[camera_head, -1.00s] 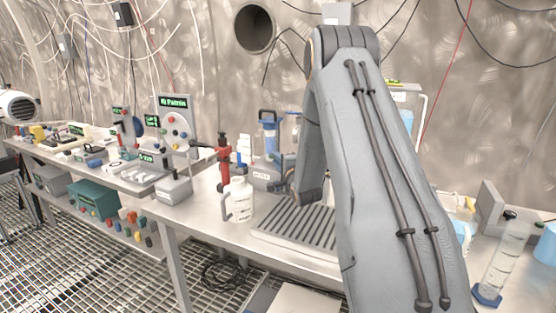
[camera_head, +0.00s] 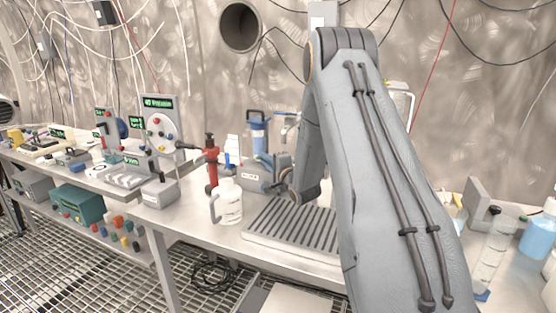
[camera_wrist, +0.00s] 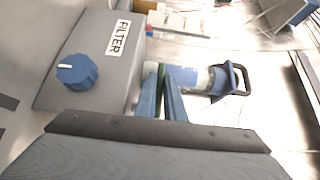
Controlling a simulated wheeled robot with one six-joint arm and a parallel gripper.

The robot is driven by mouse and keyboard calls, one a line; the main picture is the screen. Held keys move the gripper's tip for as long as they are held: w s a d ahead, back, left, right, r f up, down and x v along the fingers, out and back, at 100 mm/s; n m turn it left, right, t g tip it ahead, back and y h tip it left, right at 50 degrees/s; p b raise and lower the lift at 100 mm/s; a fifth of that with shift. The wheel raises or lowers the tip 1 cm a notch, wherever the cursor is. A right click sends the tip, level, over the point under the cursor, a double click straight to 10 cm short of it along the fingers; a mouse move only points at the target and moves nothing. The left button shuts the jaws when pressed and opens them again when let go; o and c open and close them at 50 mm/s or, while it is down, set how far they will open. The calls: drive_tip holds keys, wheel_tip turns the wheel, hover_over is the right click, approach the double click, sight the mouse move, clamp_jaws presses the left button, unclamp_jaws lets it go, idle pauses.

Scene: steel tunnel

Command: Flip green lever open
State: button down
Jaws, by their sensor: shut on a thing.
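A grey box (camera_wrist: 92,62) labelled FILTER with a blue knob (camera_wrist: 77,71) fills the left of the wrist view. It also shows in the head view (camera_head: 254,176). My gripper (camera_wrist: 163,85) has its two blue fingers close together beside the box's right side. A narrow strip of the green lever (camera_wrist: 161,72) shows between the fingers; the rest of it is hidden. The fingers are shut on it. In the head view my arm hides most of the gripper and the lever.
Instruments with green displays (camera_head: 158,103) line the bench further left. A clear cylinder (camera_head: 492,243) stands at right.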

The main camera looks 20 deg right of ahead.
idle(0.3)
drive_tip(key=c, duration=2.1)
unclamp_jaws()
drive_tip(key=shift+s+d+b, duration=0.2)
drive_tip(key=shift+s+b, duration=0.05)
drive_tip(key=shift+s, duration=1.7)
drive_tip(key=shift+s+d+b, duration=0.15)
drive_tip(key=shift+s+b, duration=0.05)
drive_tip(key=shift+s, duration=1.75)
